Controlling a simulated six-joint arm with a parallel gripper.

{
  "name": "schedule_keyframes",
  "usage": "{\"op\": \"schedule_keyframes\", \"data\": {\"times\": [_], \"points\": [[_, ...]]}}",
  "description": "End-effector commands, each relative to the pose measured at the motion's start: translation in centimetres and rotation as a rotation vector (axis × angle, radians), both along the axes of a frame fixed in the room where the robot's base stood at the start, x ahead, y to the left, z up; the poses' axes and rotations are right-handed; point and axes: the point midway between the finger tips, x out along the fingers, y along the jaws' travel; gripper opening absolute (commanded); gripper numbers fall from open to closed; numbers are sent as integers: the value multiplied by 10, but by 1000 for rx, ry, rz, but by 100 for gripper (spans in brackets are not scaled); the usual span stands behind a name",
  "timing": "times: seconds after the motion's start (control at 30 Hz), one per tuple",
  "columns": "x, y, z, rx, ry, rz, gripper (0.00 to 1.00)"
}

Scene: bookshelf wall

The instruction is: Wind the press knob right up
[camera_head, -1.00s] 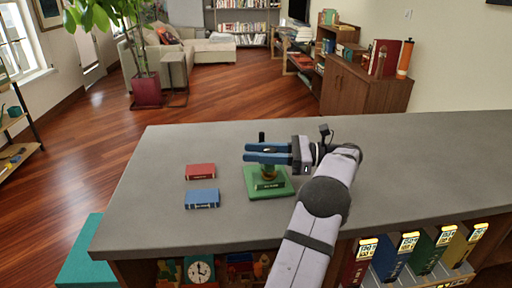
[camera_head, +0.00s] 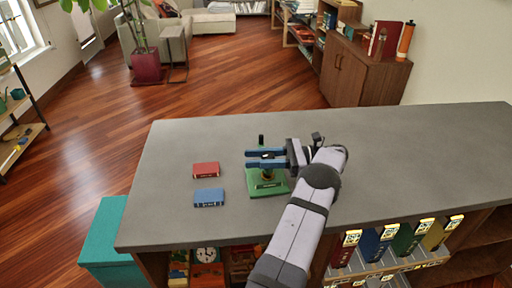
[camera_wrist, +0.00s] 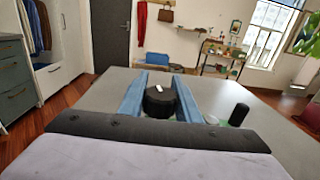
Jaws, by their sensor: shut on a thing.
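The press has a green base (camera_head: 269,187) and stands on the grey counter. Its round black knob (camera_wrist: 159,103), with a white mark on top, sits between the two blue fingers in the wrist view. A black upright post (camera_wrist: 239,115) rises to the right of the fingers there; in the head view this post (camera_head: 261,140) stands just behind them. My gripper (camera_head: 262,158) reaches in from the right above the base and is shut on the knob. The fingers hide most of the knob in the head view.
A red book (camera_head: 206,170) and a blue book (camera_head: 208,198) lie left of the press. The grey counter top (camera_head: 400,140) is clear to the right. Several coloured binders (camera_head: 372,245) stand on the shelf below its front edge. A teal box (camera_head: 104,240) stands at the left.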

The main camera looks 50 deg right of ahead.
Motion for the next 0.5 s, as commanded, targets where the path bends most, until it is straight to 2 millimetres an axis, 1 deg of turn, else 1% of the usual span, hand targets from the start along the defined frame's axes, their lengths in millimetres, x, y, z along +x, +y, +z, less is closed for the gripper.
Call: {"op": "schedule_keyframes", "data": {"times": [0.03, 0.5], "points": [[0, 0, 5, 1, -2, 3, 8], [0, 0, 1, -2, -3, 12, 8]]}}
